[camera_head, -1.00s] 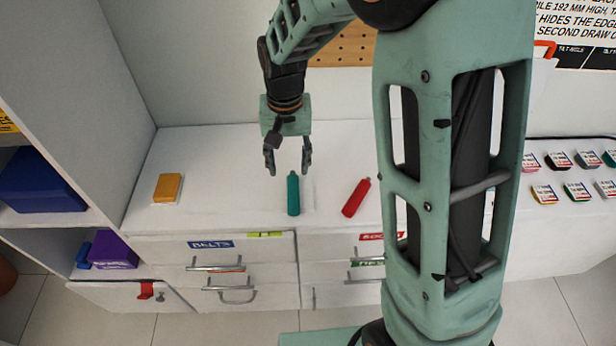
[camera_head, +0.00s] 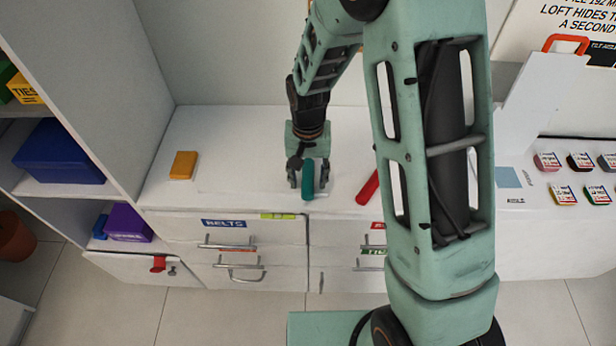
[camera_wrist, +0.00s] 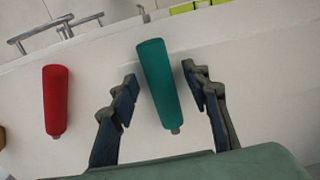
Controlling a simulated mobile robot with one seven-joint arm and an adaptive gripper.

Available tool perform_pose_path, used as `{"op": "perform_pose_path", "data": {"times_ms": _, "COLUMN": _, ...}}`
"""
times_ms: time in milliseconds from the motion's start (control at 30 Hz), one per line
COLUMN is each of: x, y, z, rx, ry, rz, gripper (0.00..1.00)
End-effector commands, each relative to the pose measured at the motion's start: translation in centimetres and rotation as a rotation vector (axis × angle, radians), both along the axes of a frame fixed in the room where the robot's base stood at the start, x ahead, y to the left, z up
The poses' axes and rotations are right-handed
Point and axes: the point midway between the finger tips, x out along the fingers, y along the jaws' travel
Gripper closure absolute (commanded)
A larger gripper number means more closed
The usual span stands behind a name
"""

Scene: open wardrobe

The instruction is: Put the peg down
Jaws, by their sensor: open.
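A teal peg (camera_head: 308,182) lies on the white counter top, near the front edge above the drawers. My gripper (camera_head: 307,186) is down at this peg with a finger on either side of it. In the wrist view the teal peg (camera_wrist: 158,82) lies between the fingers of my open gripper (camera_wrist: 160,78), with a visible gap on both sides. A red peg (camera_wrist: 56,100) lies apart to the left in the wrist view; in the head view the red peg (camera_head: 369,187) is partly hidden by my arm.
A yellow block (camera_head: 183,165) lies on the counter at the left. Drawers with bar handles (camera_head: 232,246) are below the front edge. Shelves with a blue box (camera_head: 58,155) and a purple box (camera_head: 127,222) stand at left. Labelled tins (camera_head: 565,194) are at far right.

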Motion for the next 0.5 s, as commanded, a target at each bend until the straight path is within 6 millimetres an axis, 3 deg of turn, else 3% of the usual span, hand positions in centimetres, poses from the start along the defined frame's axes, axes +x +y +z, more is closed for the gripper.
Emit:
{"op": "perform_pose_path", "data": {"times_ms": 233, "x": 0.01, "y": 0.01, "z": -0.13, "rx": 0.000, "ry": -0.001, "rz": 0.000, "gripper": 0.57}}
{"op": "perform_pose_path", "data": {"times_ms": 500, "x": 0.01, "y": 0.01, "z": -0.12, "rx": 0.000, "ry": -0.001, "rz": 0.000, "gripper": 0.87}}
